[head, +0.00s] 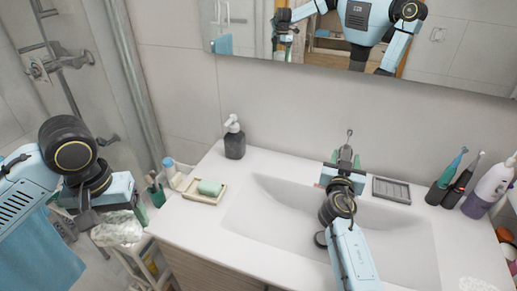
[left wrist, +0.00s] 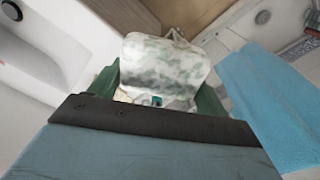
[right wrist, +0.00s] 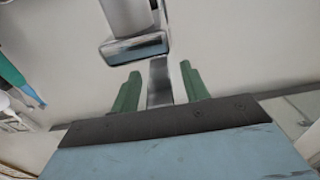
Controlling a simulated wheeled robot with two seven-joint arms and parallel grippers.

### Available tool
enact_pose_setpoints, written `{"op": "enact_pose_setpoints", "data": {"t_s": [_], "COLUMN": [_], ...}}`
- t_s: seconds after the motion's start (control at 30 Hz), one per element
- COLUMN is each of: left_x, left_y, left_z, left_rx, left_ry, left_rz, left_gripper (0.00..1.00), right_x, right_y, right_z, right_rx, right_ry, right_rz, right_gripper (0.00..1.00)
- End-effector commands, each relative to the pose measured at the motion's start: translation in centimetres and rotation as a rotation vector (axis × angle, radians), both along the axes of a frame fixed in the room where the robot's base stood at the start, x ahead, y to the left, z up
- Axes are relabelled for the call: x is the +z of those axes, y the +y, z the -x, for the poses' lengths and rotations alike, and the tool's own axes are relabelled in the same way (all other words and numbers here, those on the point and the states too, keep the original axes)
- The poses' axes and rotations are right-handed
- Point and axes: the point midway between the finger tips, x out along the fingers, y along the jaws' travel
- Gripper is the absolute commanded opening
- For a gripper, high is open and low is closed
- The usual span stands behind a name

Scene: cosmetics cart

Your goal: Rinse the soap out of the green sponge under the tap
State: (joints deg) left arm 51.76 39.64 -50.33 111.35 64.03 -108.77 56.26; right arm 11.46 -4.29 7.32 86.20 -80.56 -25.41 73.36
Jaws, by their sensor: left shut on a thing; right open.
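The green sponge (head: 118,231) is largely covered in white foam, with pale green patches showing. It also shows in the left wrist view (left wrist: 165,58), between the green fingers. My left gripper (head: 106,218) is shut on it, left of the counter and away from the basin. The tap (head: 349,139) stands behind the basin, mostly hidden by my right gripper (head: 343,170). In the right wrist view, the tap's metal lever (right wrist: 158,82) lies between the open fingers. I cannot tell whether they touch it. No running water is visible.
A grey tray (head: 391,190) and toothbrushes (head: 455,185) are at right. The white basin (head: 270,215) is empty where visible.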

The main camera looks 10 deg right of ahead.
Motion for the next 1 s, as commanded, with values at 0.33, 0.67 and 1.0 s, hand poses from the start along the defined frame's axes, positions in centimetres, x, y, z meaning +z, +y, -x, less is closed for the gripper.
{"op": "enact_pose_setpoints", "data": {"t_s": [0.33, 0.67, 1.0], "left_x": [0.0, 0.0, 3.2], "left_y": [0.0, 0.0, 0.0], "left_z": [0.0, 0.0, 0.0], "left_rx": [0.000, 0.000, 0.000], "left_ry": [0.000, 0.000, 0.000], "left_rz": [0.000, 0.000, 0.000], "left_gripper": [0.58, 0.58, 0.58], "right_x": [0.0, 0.0, 1.1], "right_y": [0.0, 0.0, -0.1], "right_z": [0.0, 0.0, 0.0], "right_rx": [0.000, 0.000, -0.002], "right_ry": [0.000, 0.000, 0.067], "right_rz": [0.000, 0.000, -0.044], "right_gripper": [0.23, 0.00, 0.00]}}
